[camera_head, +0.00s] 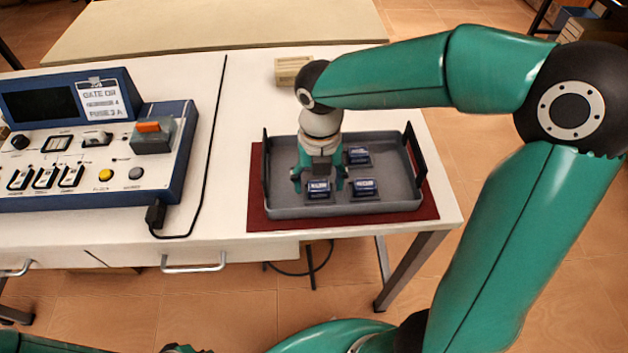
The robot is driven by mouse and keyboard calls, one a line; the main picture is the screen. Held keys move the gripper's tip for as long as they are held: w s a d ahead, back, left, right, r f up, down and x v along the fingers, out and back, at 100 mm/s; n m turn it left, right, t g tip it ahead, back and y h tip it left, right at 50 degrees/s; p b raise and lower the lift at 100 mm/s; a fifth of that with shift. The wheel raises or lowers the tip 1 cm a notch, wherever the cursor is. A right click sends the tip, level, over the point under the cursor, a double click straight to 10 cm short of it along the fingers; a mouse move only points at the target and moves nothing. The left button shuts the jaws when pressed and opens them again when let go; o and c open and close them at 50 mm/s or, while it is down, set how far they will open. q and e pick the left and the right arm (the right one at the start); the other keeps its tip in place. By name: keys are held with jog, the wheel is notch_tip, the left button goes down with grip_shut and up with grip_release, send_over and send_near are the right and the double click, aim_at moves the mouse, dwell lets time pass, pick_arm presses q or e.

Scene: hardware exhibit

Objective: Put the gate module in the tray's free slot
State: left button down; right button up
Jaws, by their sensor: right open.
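The grey tray (398,204) lies on a dark red mat on the white table. Three dark blue modules with pale labels sit in it: a front-left module (318,190), a front-right module (364,188) and a back-right module (358,155). The labels are too small to read, so I cannot tell which one is the gate module. My right gripper (319,184) points down into the tray, open, its fingers on either side of the front-left module. My right wrist hides the tray's back-left part, so a free slot there cannot be seen clearly. My left gripper is not clearly visible.
A blue control panel (90,185) with switches, buttons and an orange-topped part (148,127) stands at the left. A black cable (212,150) crosses the table between panel and tray. A beige block (290,70) lies behind the tray. The dark red mat (257,205) surrounds the tray.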

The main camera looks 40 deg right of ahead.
aim_at(319, 185)
notch_tip(319, 185, up, 12)
jog(key=p, duration=0.2)
dwell(0.4)
